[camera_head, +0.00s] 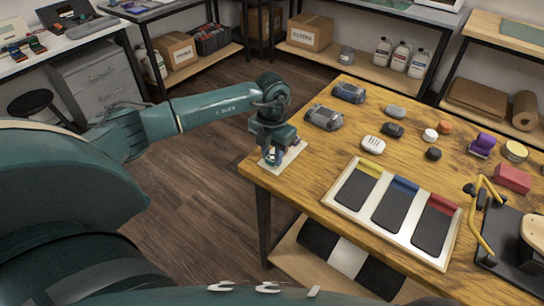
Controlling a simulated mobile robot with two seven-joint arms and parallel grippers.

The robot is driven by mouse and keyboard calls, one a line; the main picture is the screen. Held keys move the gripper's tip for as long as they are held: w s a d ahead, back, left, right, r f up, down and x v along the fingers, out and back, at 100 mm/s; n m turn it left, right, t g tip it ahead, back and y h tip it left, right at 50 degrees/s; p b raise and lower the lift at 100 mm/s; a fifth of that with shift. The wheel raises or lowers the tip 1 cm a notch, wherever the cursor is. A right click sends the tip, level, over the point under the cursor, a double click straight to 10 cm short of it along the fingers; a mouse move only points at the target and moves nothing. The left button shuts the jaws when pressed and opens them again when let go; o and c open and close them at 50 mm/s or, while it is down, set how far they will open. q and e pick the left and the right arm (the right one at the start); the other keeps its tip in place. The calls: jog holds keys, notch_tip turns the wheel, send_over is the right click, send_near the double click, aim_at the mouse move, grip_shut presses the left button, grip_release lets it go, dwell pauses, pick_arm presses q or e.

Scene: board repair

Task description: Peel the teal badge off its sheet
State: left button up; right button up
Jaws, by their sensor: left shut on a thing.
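A small white sheet (295,155) lies at the left corner of the wooden table (335,145). My left gripper (273,157) points down over this sheet, with its fingertips low at the surface. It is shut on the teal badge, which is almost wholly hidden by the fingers. I cannot tell how much of the badge still touches the sheet. My right gripper is not in view.
A white tray (365,232) with three dark pads under yellow, blue and red strips lies to the right. Several small objects, including a grey device (324,117), a white one (373,145) and a red block (512,178), stand behind. A yellow-handled tool (487,215) is far right.

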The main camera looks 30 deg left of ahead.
pick_arm(q)
notch_tip(320, 180, up, 9)
notch_tip(320, 180, up, 4)
jog(key=p, duration=0.3)
send_over(272, 157)
jog(key=shift+r, duration=0.15)
dwell(0.5)
